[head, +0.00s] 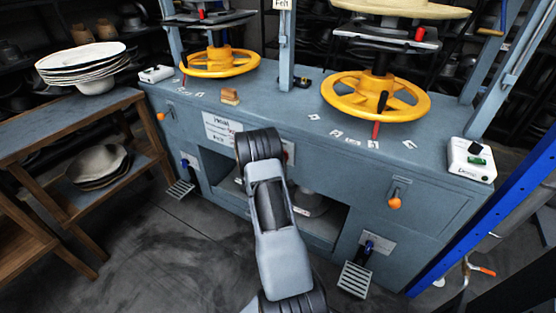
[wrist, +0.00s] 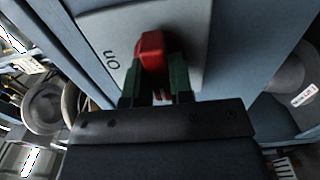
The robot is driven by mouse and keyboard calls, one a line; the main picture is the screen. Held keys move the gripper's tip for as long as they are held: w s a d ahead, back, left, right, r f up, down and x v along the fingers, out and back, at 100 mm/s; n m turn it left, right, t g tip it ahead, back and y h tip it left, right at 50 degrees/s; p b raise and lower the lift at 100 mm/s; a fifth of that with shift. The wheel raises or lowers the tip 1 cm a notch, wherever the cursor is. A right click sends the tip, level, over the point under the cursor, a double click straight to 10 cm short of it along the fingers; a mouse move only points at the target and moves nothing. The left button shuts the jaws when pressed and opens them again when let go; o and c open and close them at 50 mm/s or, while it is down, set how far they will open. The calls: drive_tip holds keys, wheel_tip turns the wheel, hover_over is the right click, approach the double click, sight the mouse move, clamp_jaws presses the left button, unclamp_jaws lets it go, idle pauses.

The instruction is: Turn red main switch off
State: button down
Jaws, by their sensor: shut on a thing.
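The red main switch (wrist: 151,50) sits on a pale plate (wrist: 195,45) in the wrist view, with dark "on" lettering beside it. My gripper (wrist: 158,78) has its two green fingers on either side of the switch's near end and is shut on it. In the head view my arm reaches to the front of the blue-grey press bench (head: 330,150) and hides most of the switch. Only a small red and white part of the switch plate (head: 289,152) shows right of my arm.
Two yellow handwheels (head: 345,107) stand on the bench. Orange-knobbed levers (head: 394,203) and foot pedals (head: 355,280) stick out from its front. A blue post (head: 490,220) stands right. Open floor lies in front.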

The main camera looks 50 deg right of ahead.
drive_tip(key=c, duration=1)
unclamp_jaws()
drive_tip(key=shift+a, duration=0.1)
drive_tip(key=p+v, duration=0.1)
drive_tip(key=v, duration=1.2)
drive_tip(key=shift+a, duration=0.3)
drive_tip(key=shift+s, duration=0.1)
